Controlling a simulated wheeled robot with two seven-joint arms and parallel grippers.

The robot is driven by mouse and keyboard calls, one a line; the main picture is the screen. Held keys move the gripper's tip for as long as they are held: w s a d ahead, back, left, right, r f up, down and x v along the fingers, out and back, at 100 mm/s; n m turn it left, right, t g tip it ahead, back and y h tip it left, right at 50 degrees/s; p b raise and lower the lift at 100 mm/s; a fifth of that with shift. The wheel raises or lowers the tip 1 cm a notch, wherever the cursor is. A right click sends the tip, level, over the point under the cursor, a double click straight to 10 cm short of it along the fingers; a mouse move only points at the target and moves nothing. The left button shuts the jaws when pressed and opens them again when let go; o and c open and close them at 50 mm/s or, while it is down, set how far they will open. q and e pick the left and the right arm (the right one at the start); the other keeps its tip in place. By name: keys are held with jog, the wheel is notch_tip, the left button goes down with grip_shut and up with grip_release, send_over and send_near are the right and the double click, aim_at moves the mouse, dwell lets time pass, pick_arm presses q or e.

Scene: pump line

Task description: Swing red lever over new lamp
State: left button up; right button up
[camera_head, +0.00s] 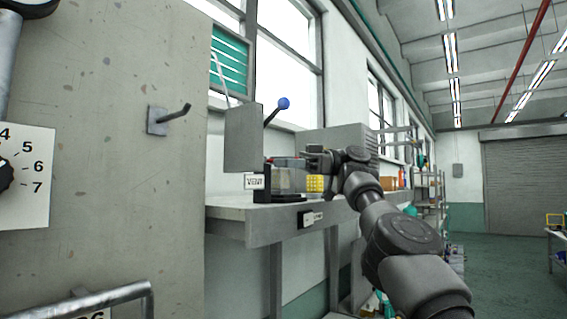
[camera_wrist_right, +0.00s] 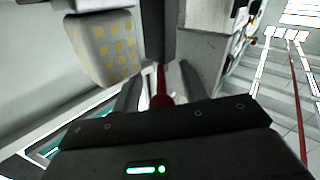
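A short red lever (camera_wrist_right: 162,82) shows in the right wrist view, with its rounded end close to my right gripper's dark body. My right gripper's fingers (camera_wrist_right: 162,88) stand apart on either side of it, with light gaps between. In the head view my right gripper (camera_head: 314,158) reaches in over the bench; the red lever is not clear there, hidden by the gripper and wrist. A pale block with a yellow grid (camera_wrist_right: 106,48) is beside the lever; I cannot tell if it is the new lamp. My left gripper is not in view.
A grey panel (camera_head: 243,138) bears a lever with a blue ball (camera_head: 283,103). A grey bench (camera_head: 240,214) runs along the windows, with a yellow gridded thing (camera_head: 316,183) on it. A large grey cabinet wall with a hook (camera_head: 172,115) fills the left. Open floor lies to the right.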

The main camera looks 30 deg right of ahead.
jog(key=p+v, duration=0.4)
jog(key=v, duration=0.6)
jog(key=shift+d+p, duration=0.35)
jog(key=shift+p, duration=0.05)
jog(key=shift+s, duration=0.1)
